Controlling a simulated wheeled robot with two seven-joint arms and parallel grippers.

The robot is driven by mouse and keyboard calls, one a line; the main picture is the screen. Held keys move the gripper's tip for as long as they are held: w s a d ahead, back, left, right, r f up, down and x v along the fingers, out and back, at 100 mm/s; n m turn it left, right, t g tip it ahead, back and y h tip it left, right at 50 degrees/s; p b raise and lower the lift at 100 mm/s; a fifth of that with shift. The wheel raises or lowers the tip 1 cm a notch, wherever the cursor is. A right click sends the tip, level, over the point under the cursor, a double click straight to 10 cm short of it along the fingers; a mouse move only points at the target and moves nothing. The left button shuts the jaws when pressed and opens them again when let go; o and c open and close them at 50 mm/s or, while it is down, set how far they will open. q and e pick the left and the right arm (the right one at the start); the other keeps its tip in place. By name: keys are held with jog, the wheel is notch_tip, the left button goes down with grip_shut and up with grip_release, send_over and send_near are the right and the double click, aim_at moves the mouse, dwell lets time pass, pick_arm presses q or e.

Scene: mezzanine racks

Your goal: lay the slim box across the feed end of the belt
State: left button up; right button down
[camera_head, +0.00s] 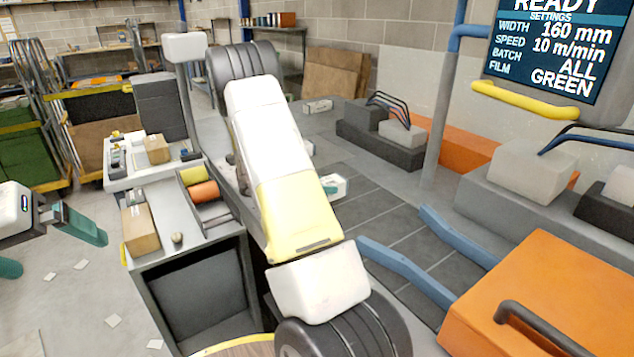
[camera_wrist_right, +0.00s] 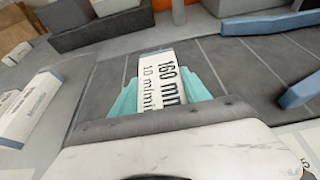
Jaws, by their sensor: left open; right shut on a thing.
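The slim box (camera_wrist_right: 155,62) is white with dark print reading "160 mm" and "10 m/min". In the right wrist view it is between the teal fingers of my right gripper (camera_wrist_right: 160,82), which is shut on it. The box points out over the dark grey belt (camera_wrist_right: 240,65); I cannot tell if it touches. In the head view my forearm hides most of the right gripper (camera_head: 330,185); a teal finger and a white patch show above the belt (camera_head: 375,210). My left gripper (camera_head: 48,245) is open and empty at the left edge, over the floor.
Blue guide rails (camera_head: 405,270) stand on the near part of the belt. An orange cover (camera_head: 530,300) is at right, below a screen (camera_head: 550,45). A bench at left holds a cardboard box (camera_head: 140,230) and film rolls (camera_head: 203,192). White boxes (camera_wrist_right: 30,105) lie left of the belt.

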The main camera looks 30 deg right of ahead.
jog(key=w+d, duration=0.1)
jog(key=d, duration=0.2)
jog(key=w+d, duration=0.1)
jog(key=d, duration=0.3)
jog(key=w+d+f, duration=0.1)
jog(key=w+d, duration=0.1)
jog(key=d, duration=0.2)
jog(key=shift+f, duration=1.75)
jog(key=c, duration=0.5)
grip_release()
jog(key=shift+f, duration=0.2)
